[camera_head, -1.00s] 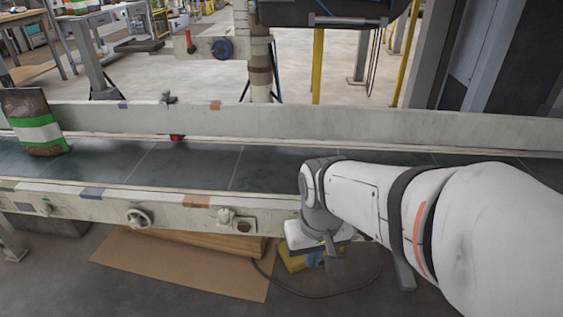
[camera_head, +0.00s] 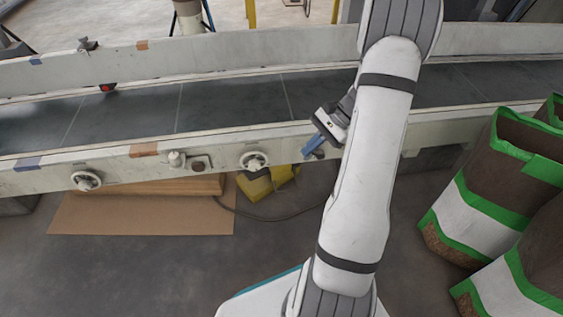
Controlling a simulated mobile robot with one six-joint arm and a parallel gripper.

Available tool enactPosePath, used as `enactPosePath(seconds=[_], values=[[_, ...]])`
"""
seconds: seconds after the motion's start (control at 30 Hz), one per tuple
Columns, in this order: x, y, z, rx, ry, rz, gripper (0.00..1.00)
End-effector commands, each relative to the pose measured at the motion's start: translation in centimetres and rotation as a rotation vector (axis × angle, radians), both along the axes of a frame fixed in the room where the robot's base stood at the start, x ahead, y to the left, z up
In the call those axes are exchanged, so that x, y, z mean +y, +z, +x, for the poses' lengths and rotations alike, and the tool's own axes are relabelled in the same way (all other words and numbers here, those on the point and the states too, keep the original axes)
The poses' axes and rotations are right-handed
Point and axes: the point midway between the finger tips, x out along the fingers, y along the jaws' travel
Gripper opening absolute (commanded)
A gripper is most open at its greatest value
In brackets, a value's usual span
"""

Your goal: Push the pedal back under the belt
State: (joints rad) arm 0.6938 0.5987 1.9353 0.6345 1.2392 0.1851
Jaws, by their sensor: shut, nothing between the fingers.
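The yellow pedal (camera_head: 283,177) lies on the floor just below the near side rail of the conveyor belt (camera_head: 225,103). Its upper part is hidden behind the rail and a knob. A dark part shows on its top, and a dark cable (camera_head: 290,217) lies on the floor around it. My gripper (camera_head: 310,151) is shut and empty, with blue fingers. In the picture it is right of the pedal, in front of the rail's lower edge, and apart from the pedal.
A flat cardboard sheet (camera_head: 130,220) and a wooden board (camera_head: 150,189) lie on the floor left of the pedal. Knobs (camera_head: 254,161) stick out of the rail. Large green, white and brown bags (camera_head: 485,200) stand at the right. Grey floor in front of the pedal is clear.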

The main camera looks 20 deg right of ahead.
Motion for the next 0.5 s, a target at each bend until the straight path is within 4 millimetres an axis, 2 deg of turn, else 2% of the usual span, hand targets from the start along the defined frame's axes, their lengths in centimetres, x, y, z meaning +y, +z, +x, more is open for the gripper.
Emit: enactPosePath(seconds=[0.03, 0.17, 0.3, 0.5], values=[[-2.1, -1.9, 0.1, 0.025, -0.09, 0.061, 0.0], [-6.7, -6.2, 0.4, 0.058, -0.301, 0.216, 0.0], [-11.3, -10.7, -0.3, 0.069, -0.512, 0.374, 0.0], [-15.4, -17.1, -1.4, 0.046, -0.765, 0.591, 0.0]])
